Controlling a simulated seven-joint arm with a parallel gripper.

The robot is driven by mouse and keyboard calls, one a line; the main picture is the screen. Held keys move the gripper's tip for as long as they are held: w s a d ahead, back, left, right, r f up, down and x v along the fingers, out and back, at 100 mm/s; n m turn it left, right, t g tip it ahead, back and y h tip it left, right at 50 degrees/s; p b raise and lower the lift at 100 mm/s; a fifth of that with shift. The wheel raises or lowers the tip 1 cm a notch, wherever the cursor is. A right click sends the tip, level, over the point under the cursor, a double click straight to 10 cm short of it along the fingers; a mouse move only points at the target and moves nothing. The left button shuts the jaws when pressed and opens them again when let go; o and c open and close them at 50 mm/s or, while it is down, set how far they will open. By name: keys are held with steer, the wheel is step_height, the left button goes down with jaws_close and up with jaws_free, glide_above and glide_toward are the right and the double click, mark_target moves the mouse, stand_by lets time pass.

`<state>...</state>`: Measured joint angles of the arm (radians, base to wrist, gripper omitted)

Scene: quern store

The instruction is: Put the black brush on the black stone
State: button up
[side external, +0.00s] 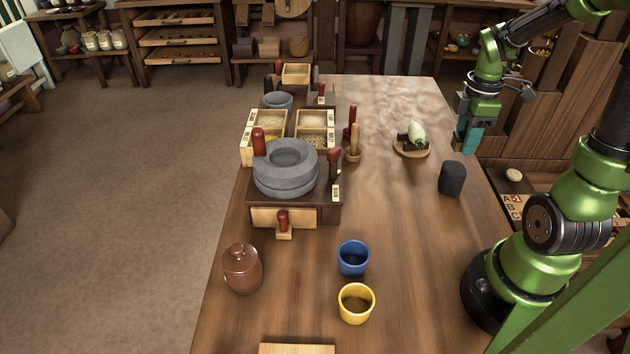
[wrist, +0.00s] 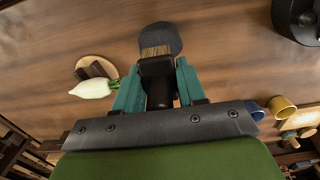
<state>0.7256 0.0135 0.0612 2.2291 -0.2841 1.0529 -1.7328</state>
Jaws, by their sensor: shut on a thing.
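The black stone (side external: 452,178) stands upright on the right part of the table. It also shows at the top of the wrist view (wrist: 161,36). The black brush (wrist: 158,72) has a dark handle and tan bristles. My gripper (wrist: 156,84) is shut on its handle between teal fingers, with the bristles pointing at the stone in the wrist view. In the side view my gripper (side external: 468,140) hangs behind the stone near the table's right edge, apart from it. The brush cannot be made out there.
A white radish (side external: 417,132) lies with a dark piece on a round wooden plate (side external: 410,152) left of my gripper. A stone quern (side external: 286,178), a blue cup (side external: 353,258), a yellow cup (side external: 356,304) and a brown jar (side external: 242,270) stand farther left. The middle table is clear.

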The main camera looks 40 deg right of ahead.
mark_target(455, 168)
steer(key=shift+f, duration=2.6)
steer(key=o, duration=1.1)
steer(key=shift+f, duration=0.15)
steer(key=shift+c, duration=0.2)
